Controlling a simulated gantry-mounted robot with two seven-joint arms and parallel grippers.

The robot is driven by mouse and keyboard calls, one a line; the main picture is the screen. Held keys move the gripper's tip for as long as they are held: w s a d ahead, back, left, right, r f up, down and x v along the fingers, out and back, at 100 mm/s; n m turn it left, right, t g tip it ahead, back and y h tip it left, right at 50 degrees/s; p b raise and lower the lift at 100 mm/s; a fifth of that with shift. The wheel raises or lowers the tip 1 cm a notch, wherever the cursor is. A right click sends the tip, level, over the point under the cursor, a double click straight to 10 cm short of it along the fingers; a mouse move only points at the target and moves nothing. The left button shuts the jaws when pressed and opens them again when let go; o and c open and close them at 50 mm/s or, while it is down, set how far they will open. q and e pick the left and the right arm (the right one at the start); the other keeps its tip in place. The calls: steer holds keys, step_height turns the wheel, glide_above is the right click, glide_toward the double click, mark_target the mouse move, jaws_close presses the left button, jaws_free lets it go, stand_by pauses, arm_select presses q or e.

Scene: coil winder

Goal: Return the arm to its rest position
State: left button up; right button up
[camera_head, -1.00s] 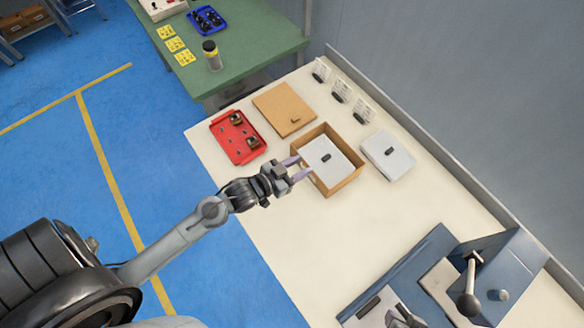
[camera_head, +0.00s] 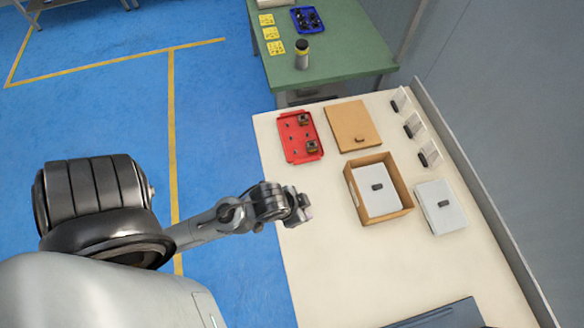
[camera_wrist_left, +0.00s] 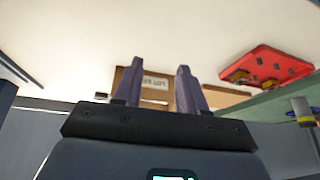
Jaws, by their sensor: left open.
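My left arm reaches in from the left in the head view. Its gripper (camera_head: 303,212) hangs over the front left edge of the cream table, to the left of the open cardboard box. In the left wrist view my left gripper (camera_wrist_left: 158,85) shows two purple fingers spread apart with nothing between them. The cardboard box (camera_head: 408,196) holds a light grey panel (camera_head: 366,200) with a dark handle. It stands apart from the gripper. My right gripper is not in view.
A red tray (camera_head: 297,150) with dark parts sits behind the gripper, beside a brown lid (camera_head: 353,126). A light grey panel (camera_head: 432,215) lies right of the box. Small card stands (camera_head: 413,126) line the wall side.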

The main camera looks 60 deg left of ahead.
arm_select(q)
steer(key=s, duration=0.1)
steer(key=s+g, duration=0.1)
steer(key=s, duration=0.1)
steer(key=shift+s+d+r+g, duration=0.1)
steer(key=shift+r+g, duration=0.2)
steer(key=shift+r, duration=0.1)
steer(key=shift+r, duration=0.1)
